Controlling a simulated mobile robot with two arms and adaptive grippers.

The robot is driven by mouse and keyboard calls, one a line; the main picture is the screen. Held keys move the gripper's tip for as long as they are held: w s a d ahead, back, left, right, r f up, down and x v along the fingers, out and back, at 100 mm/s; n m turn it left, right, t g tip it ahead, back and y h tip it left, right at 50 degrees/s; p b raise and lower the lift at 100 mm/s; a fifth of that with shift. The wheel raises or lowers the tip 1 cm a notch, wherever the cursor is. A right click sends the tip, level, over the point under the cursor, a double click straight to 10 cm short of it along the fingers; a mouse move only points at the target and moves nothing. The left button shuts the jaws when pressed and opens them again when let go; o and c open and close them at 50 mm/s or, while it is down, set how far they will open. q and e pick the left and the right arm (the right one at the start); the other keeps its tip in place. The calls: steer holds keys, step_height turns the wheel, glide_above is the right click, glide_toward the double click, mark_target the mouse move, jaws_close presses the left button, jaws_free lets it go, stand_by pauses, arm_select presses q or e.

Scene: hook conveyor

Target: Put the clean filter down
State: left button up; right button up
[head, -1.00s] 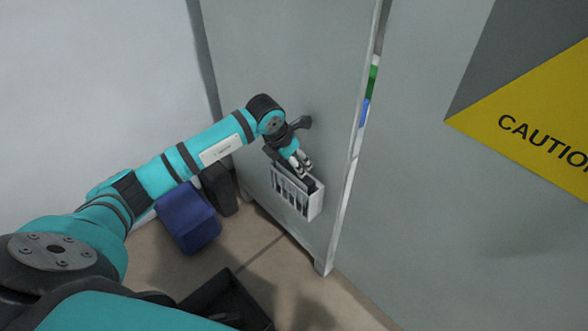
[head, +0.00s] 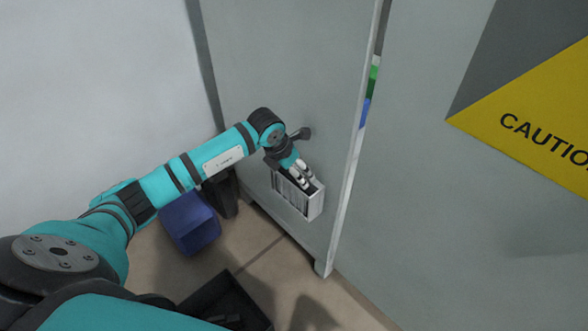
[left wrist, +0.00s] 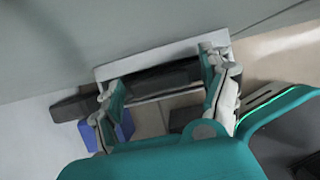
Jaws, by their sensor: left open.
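A pale slatted box (head: 313,207) is fixed on the grey cabinet door (head: 290,60). In the left wrist view its pale rim (left wrist: 150,60) frames a dark bar-shaped piece (left wrist: 160,80). I cannot tell for certain whether this dark piece is the clean filter. My left gripper (head: 303,181) is at the box's open top, with its fingertips down at the rim. In the left wrist view its two fingers (left wrist: 166,80) are spread apart, one toward each end of the dark piece. Whether they touch it is not clear. My right gripper is out of view.
A dark door handle (head: 300,134) sticks out just above the box. A blue bin (head: 190,225) and a dark bin (head: 222,195) stand on the floor to the left. A black open crate (head: 205,300) lies in front. A yellow caution sign (head: 545,110) is at the right.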

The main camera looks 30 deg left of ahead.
arm_select(q)
steer(key=shift+r, duration=0.25)
steer(key=p+v, duration=0.1)
steer(key=v, duration=1)
steer(key=shift+s+r+p, duration=0.2)
steer(key=shift+r+p, duration=0.05)
steer(key=shift+p, duration=0.15)
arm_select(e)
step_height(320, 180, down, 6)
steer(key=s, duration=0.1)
arm_select(q)
steer(key=shift+a, duration=0.1)
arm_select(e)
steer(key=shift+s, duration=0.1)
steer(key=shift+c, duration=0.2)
